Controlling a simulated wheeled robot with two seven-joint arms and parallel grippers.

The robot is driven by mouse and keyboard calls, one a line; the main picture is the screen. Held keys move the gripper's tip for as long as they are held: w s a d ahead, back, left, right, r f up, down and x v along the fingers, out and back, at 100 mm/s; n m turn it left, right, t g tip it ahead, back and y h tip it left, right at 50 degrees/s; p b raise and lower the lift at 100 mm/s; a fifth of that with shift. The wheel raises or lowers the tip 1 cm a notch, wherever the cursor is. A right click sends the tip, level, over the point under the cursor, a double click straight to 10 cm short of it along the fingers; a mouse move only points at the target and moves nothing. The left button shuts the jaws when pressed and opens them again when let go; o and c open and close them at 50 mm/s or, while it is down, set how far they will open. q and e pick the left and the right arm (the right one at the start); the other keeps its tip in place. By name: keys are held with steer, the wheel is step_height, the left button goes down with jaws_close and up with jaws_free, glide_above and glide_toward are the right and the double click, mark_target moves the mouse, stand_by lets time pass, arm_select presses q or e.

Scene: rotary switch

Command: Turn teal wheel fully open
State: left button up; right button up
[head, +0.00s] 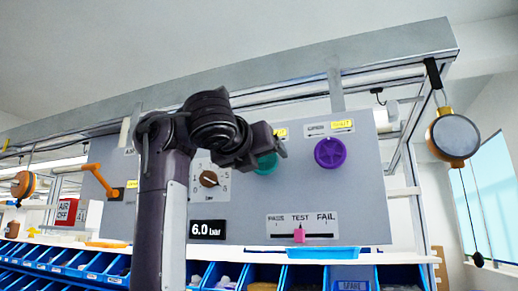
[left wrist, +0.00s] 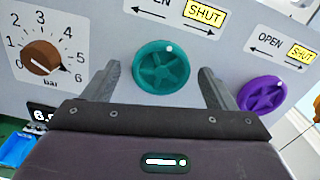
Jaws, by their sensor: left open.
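The teal wheel (left wrist: 160,67) is a round knob with spokes and a white dot near its top right, on the grey panel. In the left wrist view it sits between the two fingers of my left gripper (left wrist: 158,85), which is open. A finger stands on each side of the wheel with a gap. In the head view, the gripper (head: 277,145) partly covers the teal wheel (head: 266,164). The plate above the wheel has arrows and a yellow SHUT label (left wrist: 204,14). My right gripper is not in view.
A purple wheel (head: 330,153) is to the right on the panel (head: 365,200). A brown dial (head: 209,179) is to the left, with a 6.0 bar display (head: 207,229) below. A pink slider (head: 299,235) and blue bins (head: 350,278) are lower. An orange lever (head: 103,182) is farther left.

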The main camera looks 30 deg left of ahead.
arm_select(q)
steer(key=shift+s, duration=0.1)
steer(key=c, duration=1)
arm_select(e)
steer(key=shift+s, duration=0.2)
